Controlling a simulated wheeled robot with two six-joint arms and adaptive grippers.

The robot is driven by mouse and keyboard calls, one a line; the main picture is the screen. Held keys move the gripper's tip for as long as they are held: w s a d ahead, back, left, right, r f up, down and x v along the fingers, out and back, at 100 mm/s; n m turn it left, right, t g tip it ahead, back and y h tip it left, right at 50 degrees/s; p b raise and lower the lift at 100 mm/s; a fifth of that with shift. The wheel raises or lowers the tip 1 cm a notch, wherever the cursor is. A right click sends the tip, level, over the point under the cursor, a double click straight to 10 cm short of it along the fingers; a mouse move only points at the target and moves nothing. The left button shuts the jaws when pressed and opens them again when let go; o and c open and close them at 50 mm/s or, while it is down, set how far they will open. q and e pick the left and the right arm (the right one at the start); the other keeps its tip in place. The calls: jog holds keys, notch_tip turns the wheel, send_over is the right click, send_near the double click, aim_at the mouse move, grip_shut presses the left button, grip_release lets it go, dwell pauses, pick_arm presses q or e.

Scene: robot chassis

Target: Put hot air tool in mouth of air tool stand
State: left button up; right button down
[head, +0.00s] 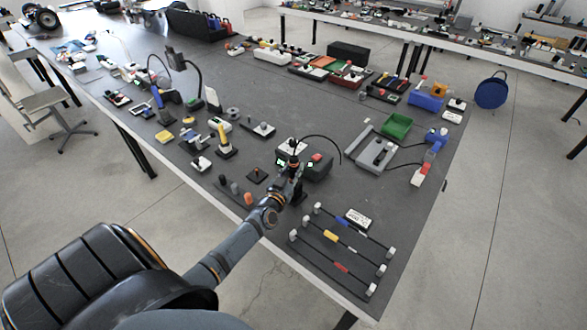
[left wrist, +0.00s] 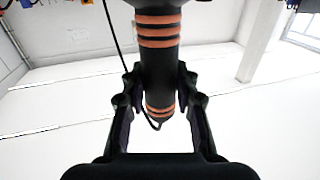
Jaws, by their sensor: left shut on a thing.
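The hot air tool (left wrist: 158,62) is black with orange rings. In the left wrist view it stands between the two fingers of my left gripper (left wrist: 158,85), which is shut on it. In the head view the tool (head: 294,160) is small and held roughly upright by my left gripper (head: 291,178) above the near part of the table. A dark shape (head: 300,198) just right of the gripper may be the air tool stand; the arm partly hides it, and its mouth cannot be made out. My right gripper is not in view.
A dark station box (head: 318,166) with a green display and red knob is behind the gripper, with a black cable arching over it. Three rods with white end blocks (head: 340,238) lie at right. Small coloured pegs (head: 235,189) stand at left near the table's front edge.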

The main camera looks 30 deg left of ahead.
pick_arm(q)
jog(key=shift+f, duration=0.25)
jog(key=o, duration=1.1)
jog(key=shift+o, duration=0.2)
jog(key=s+d, duration=0.2)
jog(key=s, duration=1)
jog(key=shift+d, duration=0.15)
jog(key=shift+w+r, duration=0.1)
notch_tip(320, 180, up, 10)
jog(key=p, duration=1.1)
